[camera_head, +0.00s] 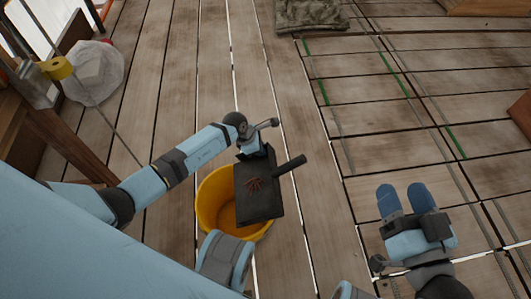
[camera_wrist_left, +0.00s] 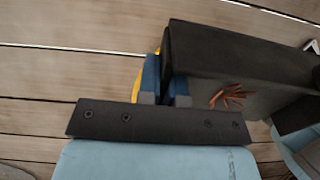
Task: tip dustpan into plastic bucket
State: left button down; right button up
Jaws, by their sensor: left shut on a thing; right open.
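The dark dustpan (camera_head: 262,207) is over the yellow plastic bucket (camera_head: 213,211) and hides much of its opening. Its short black handle (camera_head: 290,166) points to the upper right. I cannot tell how steeply the pan tilts. My right gripper (camera_head: 406,197) is open and empty, to the right, apart from both.
The floor is weathered planks with gaps. A translucent bag (camera_head: 95,72), a yellow roll (camera_head: 57,68) and wooden beams (camera_head: 75,145) are at the left. A folded grey-brown cloth (camera_head: 311,14) lies at the back. The planks between bucket and cloth are clear.

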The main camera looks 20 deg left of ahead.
pick_arm(q)
jog(key=a+h+b, duration=0.1)
jog(key=b, duration=0.1)
jog(key=s+a+t+h+b, duration=0.1)
jog(key=shift+s+f+b, duration=0.2)
jog(key=shift+b, duration=0.2)
jog(key=a+h+b, duration=0.1)
jog(key=s+a+r+t+h+b, duration=0.1)
jog(key=b, duration=0.1)
jog(key=a+t+h+b, duration=0.1)
jog(key=shift+s+a+r+h+b, duration=0.2)
jog(key=shift+s+r+h+b, duration=0.05)
jog(key=shift+s+h+b, duration=0.1)
jog(key=shift+s+a+r+t+h, duration=0.15)
jog(key=shift+a+t+h, duration=0.1)
jog(key=shift+a+t, duration=0.05)
jog(key=shift+s+a+r+h, duration=0.15)
jog(key=shift+s+a+h, duration=0.05)
jog(key=shift+a+h, duration=0.2)
pick_arm(e)
jog(key=shift+w+d+f+n+t+y, duration=0.15)
jog(key=shift+w+d+f+n, duration=0.15)
jog(key=shift+w+f+n, duration=0.35)
jog(key=shift+w+d+f+n+t+y, duration=0.1)
jog(key=shift+w+d+f+n+y, duration=0.2)
jog(key=shift+n, duration=0.6)
jog(key=shift+w+d+f+n+t+y, duration=0.15)
jog(key=shift+w+d+f+n, duration=0.1)
jog(key=shift+w+f+n, duration=0.4)
jog(key=shift+s, duration=0.15)
